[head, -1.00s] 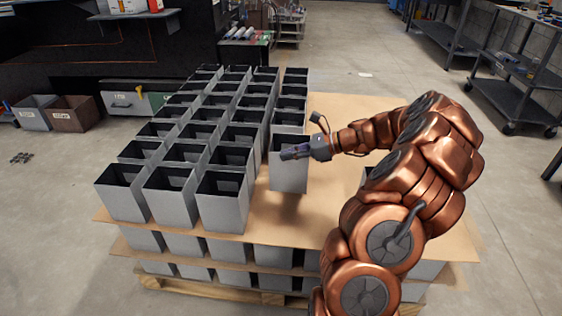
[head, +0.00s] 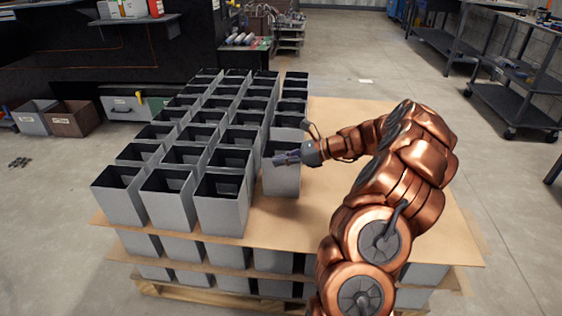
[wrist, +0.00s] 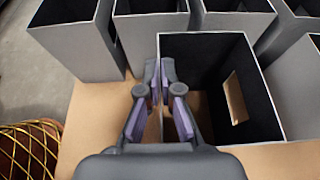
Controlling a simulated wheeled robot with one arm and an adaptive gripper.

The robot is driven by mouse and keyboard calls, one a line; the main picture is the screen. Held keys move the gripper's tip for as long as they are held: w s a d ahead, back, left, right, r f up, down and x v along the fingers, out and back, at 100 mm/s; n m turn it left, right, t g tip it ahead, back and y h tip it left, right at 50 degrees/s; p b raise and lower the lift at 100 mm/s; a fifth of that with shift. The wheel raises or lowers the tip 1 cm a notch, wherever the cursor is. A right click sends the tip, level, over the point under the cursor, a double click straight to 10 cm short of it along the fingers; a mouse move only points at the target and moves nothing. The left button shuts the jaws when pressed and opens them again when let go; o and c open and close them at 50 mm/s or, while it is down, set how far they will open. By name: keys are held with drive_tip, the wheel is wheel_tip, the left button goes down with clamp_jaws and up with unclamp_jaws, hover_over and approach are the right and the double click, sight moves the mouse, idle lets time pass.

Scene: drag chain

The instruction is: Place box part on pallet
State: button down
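A grey open-topped box part (head: 283,182) is held upright by my gripper (head: 276,158) in the right-hand column on the pallet stack. In the wrist view, the box part (wrist: 272,112) has a dark inside and a slot in one wall. My gripper (wrist: 160,72) has one finger on each side of its left wall, closed on it. The box's base is at or very close to the cardboard sheet (head: 330,215); I cannot tell if it touches. The pallet (head: 190,292) shows below the stacked layers.
Several matching boxes (head: 220,207) stand in rows left of and behind the held box. Bare cardboard lies to its right and in front. Dark shelving carts (head: 510,95) stand at the far right. Bins (head: 70,117) sit on the floor at the left.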

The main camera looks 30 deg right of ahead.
drive_tip(key=c, duration=1.8)
unclamp_jaws()
drive_tip(key=shift+f, duration=0.1)
drive_tip(key=o, duration=0.5)
drive_tip(key=shift+s+d+r, duration=0.2)
drive_tip(key=shift+r, duration=0.1)
drive_tip(key=p+v, duration=0.2)
drive_tip(key=v, duration=0.9)
drive_tip(key=shift+s+d+r+p, duration=0.1)
drive_tip(key=shift+p, duration=0.3)
